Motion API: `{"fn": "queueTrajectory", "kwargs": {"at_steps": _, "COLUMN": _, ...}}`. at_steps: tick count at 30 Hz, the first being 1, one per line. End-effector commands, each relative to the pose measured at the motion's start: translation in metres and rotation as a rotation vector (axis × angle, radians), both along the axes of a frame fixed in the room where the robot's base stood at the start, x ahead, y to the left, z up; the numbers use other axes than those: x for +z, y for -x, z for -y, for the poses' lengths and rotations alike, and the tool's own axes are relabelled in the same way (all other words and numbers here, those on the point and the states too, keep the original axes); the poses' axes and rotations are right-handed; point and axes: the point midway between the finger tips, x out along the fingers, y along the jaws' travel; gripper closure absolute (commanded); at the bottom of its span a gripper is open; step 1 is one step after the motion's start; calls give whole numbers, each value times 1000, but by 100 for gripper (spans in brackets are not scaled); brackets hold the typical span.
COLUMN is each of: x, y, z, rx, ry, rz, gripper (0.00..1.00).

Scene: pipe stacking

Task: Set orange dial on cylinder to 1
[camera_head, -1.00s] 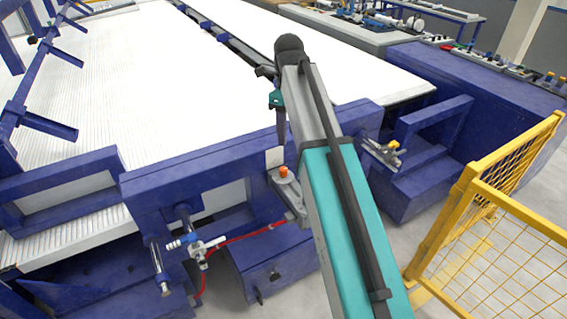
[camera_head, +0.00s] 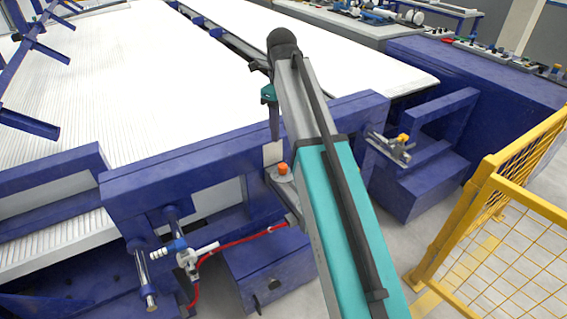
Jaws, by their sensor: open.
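A small orange dial (camera_head: 283,169) tops a grey fitting (camera_head: 284,185) on the front of the blue frame, just left of my teal arm, which hides part of the fitting. No setting on the dial is readable. My gripper (camera_head: 273,130) hangs from the far end of my arm, pointing down, above and slightly left of the orange dial in the picture. It is open and appears empty, seen mostly edge-on. A second grey fitting (camera_head: 392,151) with a yellow-orange knob (camera_head: 403,138) sits on the frame to the right of my arm.
The blue frame (camera_head: 150,185) borders a wide white ribbed bed (camera_head: 110,90). A valve with a blue handle (camera_head: 175,246) and a red hose (camera_head: 245,236) is at lower left. A yellow mesh fence (camera_head: 487,180) stands close on the right.

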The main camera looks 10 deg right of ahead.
Motion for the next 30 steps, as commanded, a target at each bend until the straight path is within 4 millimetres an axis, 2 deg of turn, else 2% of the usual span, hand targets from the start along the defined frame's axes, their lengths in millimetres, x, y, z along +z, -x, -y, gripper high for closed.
{"fn": "queueTrajectory", "kwargs": {"at_steps": 8, "x": -2, "y": 0, "z": 2, "rx": -3, "ry": 0, "rz": 0, "gripper": 57}}
{"fn": "queueTrajectory", "kwargs": {"at_steps": 13, "x": -12, "y": 0, "z": 3, "rx": -3, "ry": 0, "rz": 0, "gripper": 57}}
{"fn": "queueTrajectory", "kwargs": {"at_steps": 30, "x": -80, "y": 1, "z": 4, "rx": -4, "ry": 0, "rz": -1, "gripper": 57}}
